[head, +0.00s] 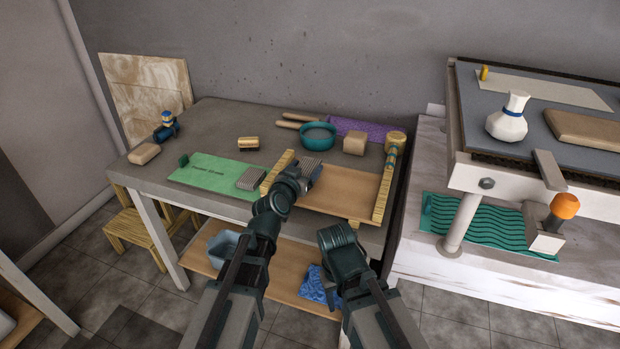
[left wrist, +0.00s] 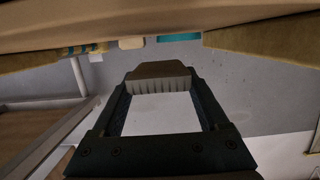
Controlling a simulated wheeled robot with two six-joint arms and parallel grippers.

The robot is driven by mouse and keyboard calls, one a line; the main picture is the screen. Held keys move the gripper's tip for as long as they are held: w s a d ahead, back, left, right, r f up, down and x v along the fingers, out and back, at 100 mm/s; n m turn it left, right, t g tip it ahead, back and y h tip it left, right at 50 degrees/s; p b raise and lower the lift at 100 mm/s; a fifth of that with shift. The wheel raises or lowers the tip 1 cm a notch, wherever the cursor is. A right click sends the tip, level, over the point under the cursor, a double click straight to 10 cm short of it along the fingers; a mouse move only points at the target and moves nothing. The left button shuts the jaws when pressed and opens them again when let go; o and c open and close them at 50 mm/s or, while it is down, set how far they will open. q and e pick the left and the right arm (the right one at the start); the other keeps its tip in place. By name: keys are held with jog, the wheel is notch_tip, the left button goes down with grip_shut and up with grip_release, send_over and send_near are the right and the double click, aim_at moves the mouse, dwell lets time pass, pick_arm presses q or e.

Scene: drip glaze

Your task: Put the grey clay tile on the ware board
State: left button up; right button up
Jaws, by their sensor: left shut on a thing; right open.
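The grey clay tile (head: 312,167), with a ribbed side, is held in my left gripper (head: 304,178). In the left wrist view the tile (left wrist: 160,75) sits between the two fingers (left wrist: 160,88). The gripper is over the left part of a flat wooden board with raised side rails, which looks like the ware board (head: 352,190). I cannot tell whether the tile touches it. A similar grey ribbed tile (head: 252,179) lies on the green mat to the left. My right gripper (head: 338,236) is open, lower, in front of the table; its fingertips are mostly hidden.
The green mat (head: 205,173) lies left of the board.

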pick_arm(q)
jog(key=shift+f+b, duration=1.7)
pick_arm(e)
jog(key=shift+d+f, duration=0.15)
jog(key=shift+f, duration=0.7)
jog(key=shift+d+f, duration=0.15)
jog(key=shift+f, duration=0.7)
pick_arm(q)
jog(key=shift+f, duration=0.2)
jog(key=o, duration=1.4)
pick_arm(e)
jog(key=shift+f, duration=0.15)
pick_arm(q)
jog(key=shift+o, duration=0.2)
